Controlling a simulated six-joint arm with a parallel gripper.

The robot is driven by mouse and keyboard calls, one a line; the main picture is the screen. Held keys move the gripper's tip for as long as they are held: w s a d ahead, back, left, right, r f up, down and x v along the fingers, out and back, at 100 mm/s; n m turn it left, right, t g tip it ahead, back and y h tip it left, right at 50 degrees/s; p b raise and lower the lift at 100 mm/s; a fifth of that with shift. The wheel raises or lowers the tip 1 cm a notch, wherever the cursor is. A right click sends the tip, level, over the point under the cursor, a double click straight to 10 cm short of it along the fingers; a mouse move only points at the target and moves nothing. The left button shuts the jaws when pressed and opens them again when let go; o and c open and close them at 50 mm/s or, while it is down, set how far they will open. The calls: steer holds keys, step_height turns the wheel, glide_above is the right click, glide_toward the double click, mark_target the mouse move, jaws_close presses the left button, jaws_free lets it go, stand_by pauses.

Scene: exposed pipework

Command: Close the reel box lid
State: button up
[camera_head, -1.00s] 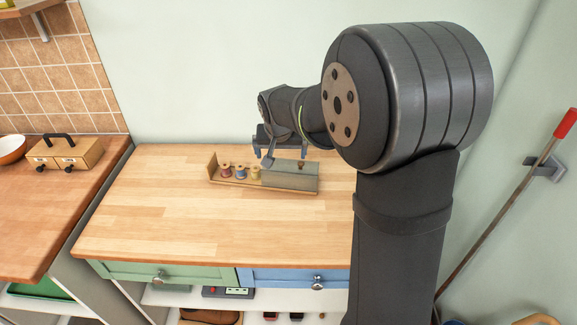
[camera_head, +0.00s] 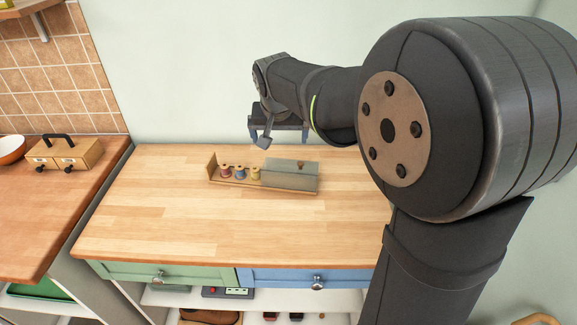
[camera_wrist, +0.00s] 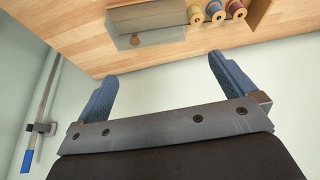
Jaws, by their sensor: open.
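The reel box (camera_head: 237,182) is a long, low wooden box on the wooden counter. Three thread spools (camera_head: 240,172) show in its left part. Its grey lid (camera_head: 290,176), with a small brown knob (camera_head: 300,165), covers the right part and leaves the spools exposed. In the wrist view the lid (camera_wrist: 165,30) and spools (camera_wrist: 215,12) are at the top edge, and the box is partly cut off. My gripper (camera_head: 285,138) is open and empty, above and behind the lid, apart from it. Its two blue-grey fingers are spread in the wrist view (camera_wrist: 160,75).
The counter (camera_head: 200,225) is clear around the box. The pale wall (camera_head: 180,70) stands behind it. A small drawer box (camera_head: 70,153) with a black handle and a bowl (camera_head: 10,149) sit on the left counter.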

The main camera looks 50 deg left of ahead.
steer(key=shift+s+d+r, duration=0.15)
steer(key=shift+s+r, duration=0.05)
steer(key=shift+r, duration=0.45)
